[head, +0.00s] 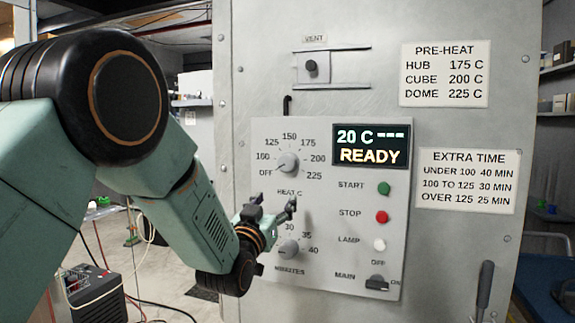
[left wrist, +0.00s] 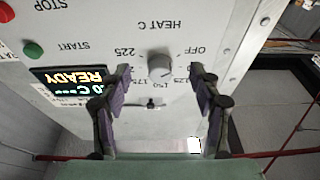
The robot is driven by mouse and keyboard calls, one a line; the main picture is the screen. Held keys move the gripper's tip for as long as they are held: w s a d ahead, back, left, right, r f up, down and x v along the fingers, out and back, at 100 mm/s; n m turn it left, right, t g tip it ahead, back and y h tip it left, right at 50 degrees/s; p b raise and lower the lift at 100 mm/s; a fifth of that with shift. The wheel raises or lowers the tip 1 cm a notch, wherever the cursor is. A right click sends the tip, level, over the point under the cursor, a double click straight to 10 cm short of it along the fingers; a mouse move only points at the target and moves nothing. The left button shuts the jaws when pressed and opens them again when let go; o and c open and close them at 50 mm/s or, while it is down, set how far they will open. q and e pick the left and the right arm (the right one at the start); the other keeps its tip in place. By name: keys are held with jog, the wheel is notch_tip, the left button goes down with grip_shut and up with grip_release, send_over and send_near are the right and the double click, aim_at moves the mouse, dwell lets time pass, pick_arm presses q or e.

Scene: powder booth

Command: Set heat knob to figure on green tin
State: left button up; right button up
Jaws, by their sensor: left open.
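The heat knob (head: 287,163) is a round grey knob on the panel, ringed by marks from OFF through 100 to 225. Its pointer seems to face the lower left, near OFF, but is too small to be sure. My left gripper (head: 272,207) is open and empty, in front of the panel below the heat knob, partly covering the minutes dial. In the left wrist view, the heat knob (left wrist: 160,66) appears upside down between the open fingers (left wrist: 160,72), not gripped. No green tin is in view. My right gripper is not in view.
The display (head: 370,146) reads 20 C and READY. The minutes knob (head: 288,249) is close below my gripper. START (head: 383,188), STOP (head: 382,217), LAMP and MAIN controls are right of it. A pre-heat placard (head: 445,74) lists hub 175, cube 200, dome 225.

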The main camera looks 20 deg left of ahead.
aim_at(285, 165)
pick_arm(q)
jog(key=shift+w+r+t+p, duration=0.15)
jog(key=shift+w+r+t, duration=0.35)
jog(key=shift+r, duration=0.55)
jog(key=shift+w+r+t+p, duration=0.2)
jog(key=shift+w+r, duration=0.55)
jog(key=shift+r, duration=0.3)
jog(key=shift+w+r+t+p, duration=0.15)
jog(key=shift+w+r+t, duration=0.15)
jog(key=shift+w+r, duration=0.55)
jog(key=w, duration=0.4)
jog(key=shift+d+r+p, duration=0.15)
jog(key=shift+r+p, duration=0.1)
jog(key=shift+p, duration=0.05)
jog(key=shift+s+r, duration=0.45)
jog(key=shift+s, duration=0.15)
jog(key=shift+w+f, duration=0.4)
jog(key=shift+w, duration=0.25)
jog(key=c, duration=0.4)
jog(key=shift+s+r, duration=0.2)
jog(key=shift+s, duration=0.15)
jog(key=c, duration=0.5)
jog(key=shift+r, duration=0.1)
jog(key=shift+c, duration=1.2)
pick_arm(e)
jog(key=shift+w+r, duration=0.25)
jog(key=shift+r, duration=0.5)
